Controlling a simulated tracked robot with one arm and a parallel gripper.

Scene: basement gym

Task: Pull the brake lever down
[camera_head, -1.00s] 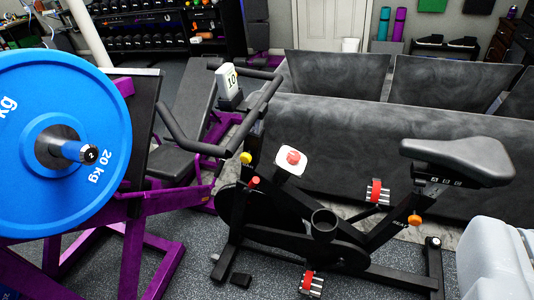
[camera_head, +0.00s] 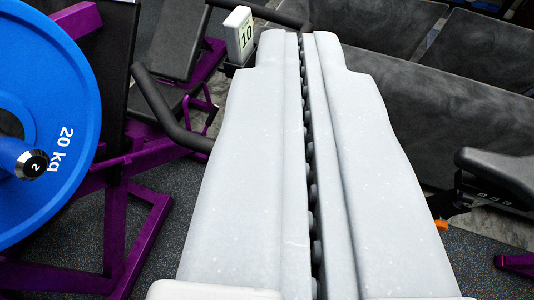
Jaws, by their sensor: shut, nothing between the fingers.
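My gripper (camera_head: 302,50) is light grey and shut, with its two long fingers side by side and only a narrow dark seam between them. It fills the middle of the view and points away from me, over the exercise bike. The brake lever is not visible; my gripper covers the middle of the bike. I cannot tell whether my gripper touches the bike.
A blue 20 kg weight plate (camera_head: 50,110) on a purple rack (camera_head: 110,215) stands close on the left. Large dark grey panels (camera_head: 455,115) stand behind the bike. Dark speckled floor (camera_head: 175,200) shows between rack and gripper.

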